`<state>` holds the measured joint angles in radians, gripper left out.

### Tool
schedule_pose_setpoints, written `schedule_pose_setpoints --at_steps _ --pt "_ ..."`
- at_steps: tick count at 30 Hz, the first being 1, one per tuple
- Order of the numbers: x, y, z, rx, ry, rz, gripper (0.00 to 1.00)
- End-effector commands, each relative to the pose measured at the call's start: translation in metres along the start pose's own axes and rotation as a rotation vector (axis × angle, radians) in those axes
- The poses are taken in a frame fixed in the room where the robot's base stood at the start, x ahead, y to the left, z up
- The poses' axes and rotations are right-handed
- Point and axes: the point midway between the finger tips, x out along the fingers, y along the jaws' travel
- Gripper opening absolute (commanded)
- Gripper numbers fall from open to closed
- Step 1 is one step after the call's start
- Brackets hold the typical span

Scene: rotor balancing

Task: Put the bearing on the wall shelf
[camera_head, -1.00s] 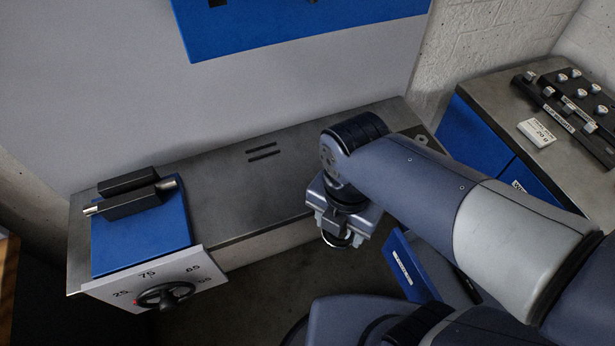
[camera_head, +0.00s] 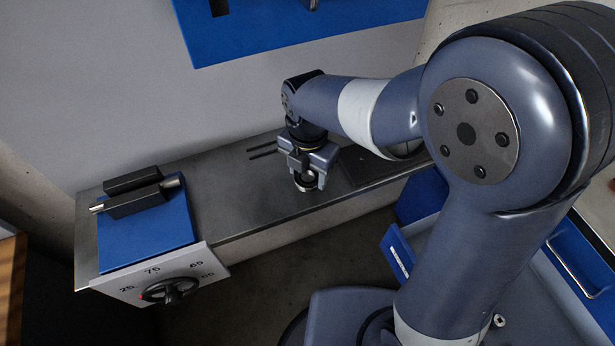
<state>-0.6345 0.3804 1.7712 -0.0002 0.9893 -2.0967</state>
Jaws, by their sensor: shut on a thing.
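My gripper (camera_head: 306,178) is near the middle of the view, pointing down over the grey metal shelf (camera_head: 235,205) along the wall. It is shut on the bearing (camera_head: 306,183), a small silver ring with a dark middle, at its fingertips. The bearing appears close over the shelf's front part; I cannot tell whether it touches the surface. The gripper body hides part of the shelf behind it.
A blue block (camera_head: 148,240) with black rests and a steel rod stands on the left end, with a numbered dial plate (camera_head: 165,280) in front. A blue panel (camera_head: 300,35) hangs above. An open blue drawer (camera_head: 400,255) is at lower right. Shelf between block and gripper is clear.

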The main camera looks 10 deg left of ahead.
Motion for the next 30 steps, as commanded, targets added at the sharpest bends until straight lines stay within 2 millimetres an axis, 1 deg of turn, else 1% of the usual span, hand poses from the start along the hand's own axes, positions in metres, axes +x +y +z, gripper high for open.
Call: schedule_pose_setpoints --at_steps 6,11,18,22,23,30 --pt "0.033 -0.001 -0.001 0.0 0.003 -0.005 0.28" --pt "0.038 0.003 0.002 0.0 0.001 -0.001 0.28" --pt "0.039 0.003 0.002 0.0 0.0 0.0 0.28" --pt "0.043 0.003 0.002 0.0 0.0 0.0 0.28" --pt "0.042 0.003 0.002 0.0 0.0 0.0 0.57" --pt "0.042 0.003 0.002 0.0 0.0 0.0 0.76"
